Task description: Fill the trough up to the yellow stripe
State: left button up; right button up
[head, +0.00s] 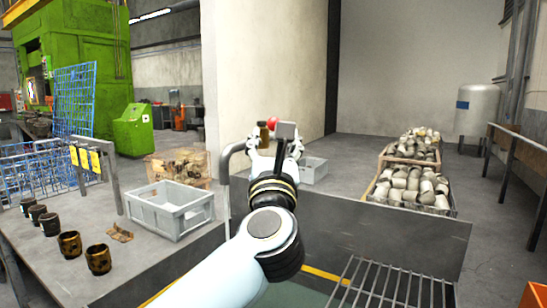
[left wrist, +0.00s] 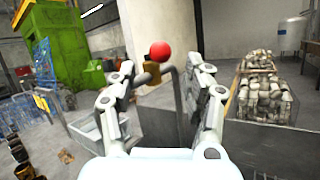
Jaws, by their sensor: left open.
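My left gripper (head: 275,146) is open, with its back to the head camera. In the left wrist view the open fingers (left wrist: 165,70) stand either side of a red ball knob (left wrist: 160,51), which also shows just above the gripper in the head view (head: 272,122). A brown brass-like piece (head: 263,132) is beside the knob. I cannot tell whether the fingers touch either one. A dark grey sheet-metal wall (head: 400,226) stands beyond my arm. A yellow stripe (head: 325,274) shows low behind my forearm. I cannot tell for sure which part is the trough. My right gripper is out of view.
A curved grey pipe (head: 227,165) stands close left of my gripper. A grey crate (head: 170,222) and several dark cups (head: 98,259) are on the left table. Bins of pale parts (head: 405,200) stand right. A wire rack (head: 390,286) is in front.

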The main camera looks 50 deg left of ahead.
pick_arm(q)
jog(key=v, duration=0.6)
jog(key=shift+f, duration=0.1)
dwell(0.4)
